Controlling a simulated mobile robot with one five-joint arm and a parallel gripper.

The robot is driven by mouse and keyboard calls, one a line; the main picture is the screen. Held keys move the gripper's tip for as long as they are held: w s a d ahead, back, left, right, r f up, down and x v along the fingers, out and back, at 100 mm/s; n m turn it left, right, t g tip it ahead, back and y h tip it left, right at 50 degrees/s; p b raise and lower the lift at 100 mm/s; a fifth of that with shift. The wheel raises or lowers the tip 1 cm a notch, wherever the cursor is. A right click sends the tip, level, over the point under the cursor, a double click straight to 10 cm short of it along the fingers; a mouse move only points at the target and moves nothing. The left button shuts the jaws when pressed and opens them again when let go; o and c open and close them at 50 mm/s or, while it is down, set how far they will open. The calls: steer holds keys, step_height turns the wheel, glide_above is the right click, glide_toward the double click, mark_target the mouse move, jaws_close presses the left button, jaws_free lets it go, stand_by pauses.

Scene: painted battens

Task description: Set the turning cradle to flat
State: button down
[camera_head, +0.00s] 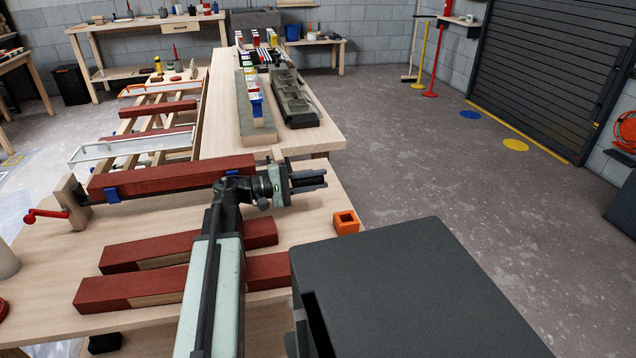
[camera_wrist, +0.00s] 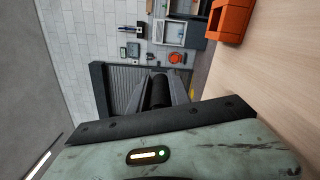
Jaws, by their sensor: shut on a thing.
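The turning cradle stands on the near bench, with a wooden end block (camera_head: 70,203) and a red crank (camera_head: 42,215) at its left. A red batten (camera_head: 165,177) lies along it above the bench, with blue holders (camera_head: 112,194) near its ends. I cannot tell its exact turn. My gripper (camera_head: 312,181) is at the cradle's right end, pointing right, away from the crank. It is shut on a dark cylindrical thing, which shows between the fingers in the wrist view (camera_wrist: 160,90). My arm hides part of the cradle's right end.
Two red battens (camera_head: 130,253) lie in front of the cradle, partly behind my arm. A hollow orange block (camera_head: 346,222) sits near the bench's right edge and shows in the wrist view (camera_wrist: 232,20). Behind stand a rack of battens (camera_head: 150,108) and dark trays (camera_head: 290,100). The floor to the right is open.

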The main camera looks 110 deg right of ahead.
steer(key=shift+f, duration=0.15)
steer(key=c, duration=1.3)
jaws_free()
steer(key=shift+s+d+f, duration=0.1)
steer(key=shift+d, duration=0.05)
steer(key=shift+o, duration=0.2)
steer(key=w, duration=0.8)
